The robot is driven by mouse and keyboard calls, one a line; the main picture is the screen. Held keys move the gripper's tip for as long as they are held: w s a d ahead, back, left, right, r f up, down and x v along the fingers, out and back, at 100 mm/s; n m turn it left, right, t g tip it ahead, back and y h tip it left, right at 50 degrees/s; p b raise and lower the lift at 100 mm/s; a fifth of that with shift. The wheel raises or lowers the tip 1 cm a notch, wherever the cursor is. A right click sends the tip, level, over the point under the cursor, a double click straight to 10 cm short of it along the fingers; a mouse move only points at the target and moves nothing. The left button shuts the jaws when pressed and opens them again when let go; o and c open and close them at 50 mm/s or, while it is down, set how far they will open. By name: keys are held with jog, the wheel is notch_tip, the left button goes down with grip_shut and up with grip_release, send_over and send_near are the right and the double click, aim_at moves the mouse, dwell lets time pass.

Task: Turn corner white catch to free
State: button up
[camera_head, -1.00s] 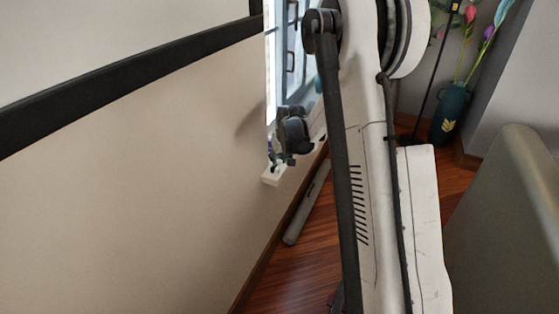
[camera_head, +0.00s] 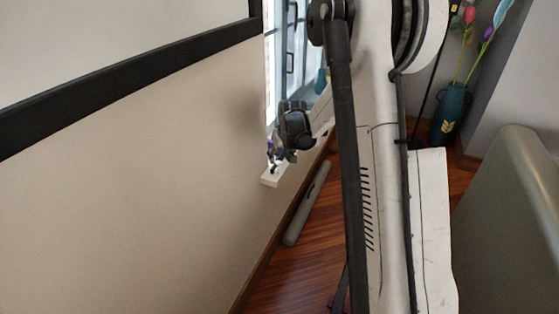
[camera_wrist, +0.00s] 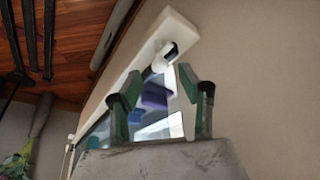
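The white catch (camera_wrist: 163,58) is a small pale knob with a dark gap beside it, in the upper middle of the wrist view. It sits on a long white strip (camera_wrist: 174,30) along the wall. My gripper (camera_wrist: 158,83) has its two green-padded fingers apart, with the catch just beyond the fingertips and no finger clearly touching it. In the head view my gripper (camera_head: 277,157) is by the end of the white strip (camera_head: 270,181), low on the wall. The catch itself is too small to make out there.
A beige wall (camera_head: 150,190) fills the left. A grey cylinder (camera_head: 307,204) lies on the wood floor along the skirting. A teal flower vase (camera_head: 450,114) stands in the back corner, and a grey-green rounded piece (camera_head: 510,220) is at right. A bright window (camera_head: 290,60) is behind.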

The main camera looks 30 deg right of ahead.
jog(key=v, duration=0.9)
jog(key=shift+r, duration=0.2)
jog(key=shift+s, duration=0.1)
jog(key=s+a+r+t+p, duration=0.1)
jog(key=s+a+r+p, duration=0.3)
jog(key=s+a+r, duration=1)
jog(key=s+a+r+t+p, duration=0.1)
jog(key=s+a+r+p, duration=0.1)
jog(key=s, duration=0.7)
jog(key=s+a+r+n+p, duration=0.1)
jog(key=s+a, duration=0.3)
jog(key=s, duration=0.4)
jog(key=shift+s+a+r+t+y+p, duration=0.15)
jog(key=shift+s+r+t+y+p, duration=0.2)
jog(key=shift+r+p, duration=0.4)
